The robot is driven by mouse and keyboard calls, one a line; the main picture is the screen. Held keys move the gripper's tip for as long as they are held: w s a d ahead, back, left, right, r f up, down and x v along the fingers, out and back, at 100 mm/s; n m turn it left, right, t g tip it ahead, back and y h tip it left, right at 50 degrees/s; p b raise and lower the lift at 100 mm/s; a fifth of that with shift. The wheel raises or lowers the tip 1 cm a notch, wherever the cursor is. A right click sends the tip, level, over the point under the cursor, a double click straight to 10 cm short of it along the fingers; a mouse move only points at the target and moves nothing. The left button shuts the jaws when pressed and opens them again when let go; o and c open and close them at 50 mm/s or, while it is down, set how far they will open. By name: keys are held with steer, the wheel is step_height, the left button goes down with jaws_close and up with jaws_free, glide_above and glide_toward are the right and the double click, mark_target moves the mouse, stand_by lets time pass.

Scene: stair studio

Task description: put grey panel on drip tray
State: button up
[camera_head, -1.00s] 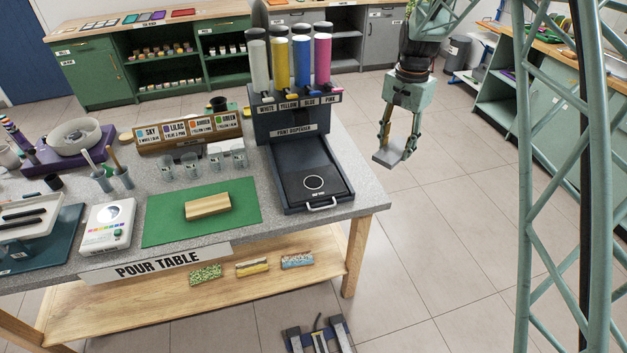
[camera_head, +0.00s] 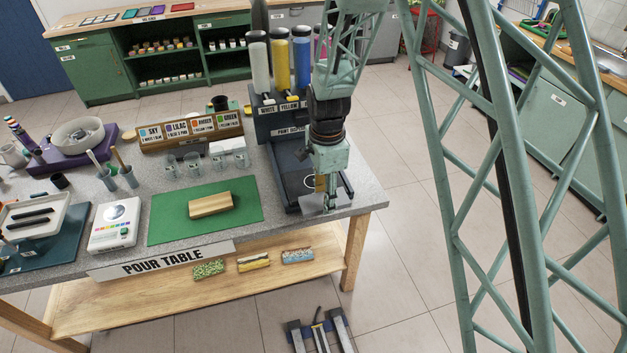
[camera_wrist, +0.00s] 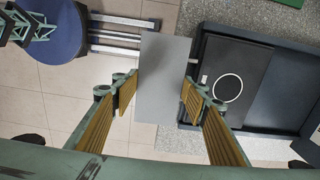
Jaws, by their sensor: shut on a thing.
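My gripper (camera_head: 326,196) is shut on the grey panel (camera_head: 314,203), a flat, plain rectangular plate. In the wrist view the panel (camera_wrist: 163,80) sits between the two yellow-padded fingers. The dark drip tray (camera_head: 290,178), marked with a white ring, lies in front of the paint dispenser. My arm and gripper hide its right part in the head view. In the wrist view the tray (camera_wrist: 248,70) is right of the panel, which overlaps the table edge near the tray's handle. The panel's height above the table is hard to tell.
The paint dispenser (camera_head: 265,125) with upright colour tubes stands behind the tray. A green mat (camera_head: 165,217) with a wooden block (camera_head: 210,204) lies to the left. Clear cups (camera_head: 195,166) stand behind the mat. Open floor (camera_head: 400,235) lies right of the table.

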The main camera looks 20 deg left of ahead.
steer(key=shift+s+a+f, duration=0.1)
steer(key=shift+s+a, duration=0.1)
steer(key=shift+s, duration=0.25)
steer(key=shift+w, duration=0.1)
steer(key=p, duration=0.1)
glide_above(313, 181)
steer(key=shift+s+d+f, duration=0.15)
steer(key=shift+f, duration=0.25)
steer(key=shift+s+d+f, duration=0.1)
steer(key=shift+s+f, duration=0.05)
steer(key=shift+f, duration=0.2)
steer(key=shift+w, duration=0.1)
steer(key=shift+w+a, duration=0.15)
steer(key=shift+f, duration=1.75)
steer(key=shift+f, duration=0.2)
steer(key=o, duration=0.9)
